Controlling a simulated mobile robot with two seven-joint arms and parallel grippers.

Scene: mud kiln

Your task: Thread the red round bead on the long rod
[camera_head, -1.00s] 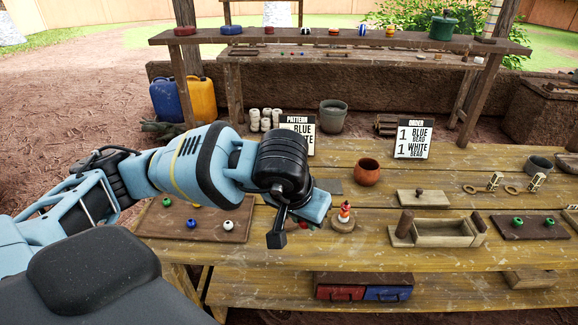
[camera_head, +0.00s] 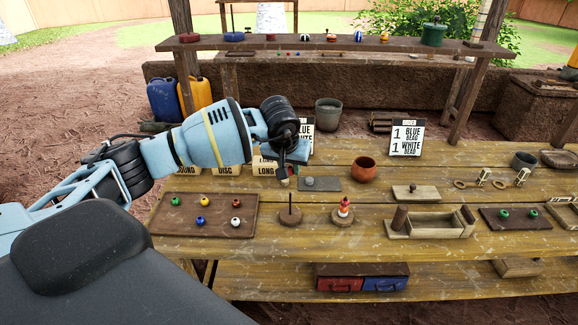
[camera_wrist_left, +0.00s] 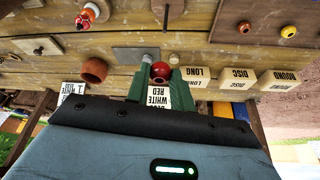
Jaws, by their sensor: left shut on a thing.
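My left gripper (camera_head: 284,172) is above the table in front of the LONG block. The left wrist view shows a red round bead (camera_wrist_left: 160,71) between its green fingers (camera_wrist_left: 158,83), and the gripper is shut on it. A bare dark rod (camera_head: 290,203) stands upright on a round wooden base (camera_head: 290,218), nearer the table's front and apart from the gripper. Part of the rod shows at the top of the left wrist view (camera_wrist_left: 167,12). My right gripper is not in view.
A stacked bead figure (camera_head: 344,207) stands right of the rod. A brown tray (camera_head: 170,227) with several beads lies left of it. A grey pad (camera_head: 327,185) with a grey ball, a clay pot (camera_head: 365,170) and the LONG block (camera_head: 264,168) are close to the gripper.

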